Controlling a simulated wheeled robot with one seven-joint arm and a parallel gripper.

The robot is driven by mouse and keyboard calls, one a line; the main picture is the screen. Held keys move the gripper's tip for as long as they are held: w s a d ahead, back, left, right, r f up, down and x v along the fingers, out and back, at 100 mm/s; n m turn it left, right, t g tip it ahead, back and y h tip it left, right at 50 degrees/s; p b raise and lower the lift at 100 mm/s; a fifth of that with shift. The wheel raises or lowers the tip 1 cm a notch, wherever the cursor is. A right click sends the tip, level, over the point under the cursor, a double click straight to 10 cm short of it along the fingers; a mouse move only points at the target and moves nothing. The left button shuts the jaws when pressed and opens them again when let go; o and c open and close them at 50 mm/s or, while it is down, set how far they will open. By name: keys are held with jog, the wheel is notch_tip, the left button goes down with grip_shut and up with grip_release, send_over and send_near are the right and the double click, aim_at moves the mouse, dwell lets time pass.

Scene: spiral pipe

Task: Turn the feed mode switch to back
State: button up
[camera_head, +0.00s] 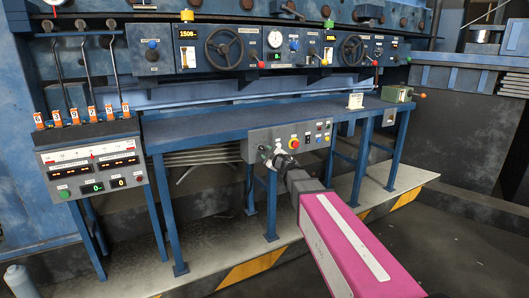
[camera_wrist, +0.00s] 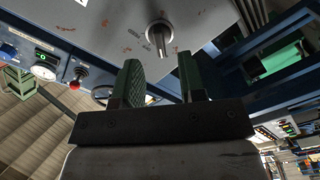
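In the head view, a grey control box (camera_head: 290,139) hangs on the front of the blue bench. My gripper (camera_head: 274,156) is at its left part and hides some of its controls. In the wrist view, my gripper (camera_wrist: 159,63) is open, with two green ridged fingers apart. A silver metal knob or shaft (camera_wrist: 159,38) sticks out of a scuffed grey panel (camera_wrist: 115,22), just beyond the fingertips and roughly between them. It looks untouched. I cannot read any label, so I cannot tell for sure that it is the feed mode switch.
A red button with yellow surround (camera_head: 294,143) sits close to my gripper. A left console (camera_head: 93,165) has orange-tagged levers above it. Handwheels (camera_head: 223,48) and gauges line the back panel. A small green device (camera_head: 396,94) stands at the bench's right end. The bench top is mostly clear.

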jog(key=v, duration=0.6)
jog(key=s+d+f+m+g+h, duration=0.2)
jog(key=s+d+f+m+h, duration=0.1)
jog(key=d+f+m+h, duration=0.4)
jog(key=s+d+f+m+g+h, duration=0.2)
jog(key=d+f+m+h, duration=0.25)
jog(key=d+f, duration=0.4)
jog(key=s+d+f+m+g+y, duration=0.1)
jog(key=s+f+g, duration=0.4)
jog(key=s, duration=0.5)
jog(key=s+d+f+m+g+y, duration=0.1)
jog(key=s+f+m+g, duration=0.2)
jog(key=s+f+g, duration=0.3)
jog(key=s, duration=0.4)
jog(key=shift+d+f+m+g, duration=0.3)
jog(key=shift+d+f+m, duration=0.05)
jog(key=shift+f, duration=0.05)
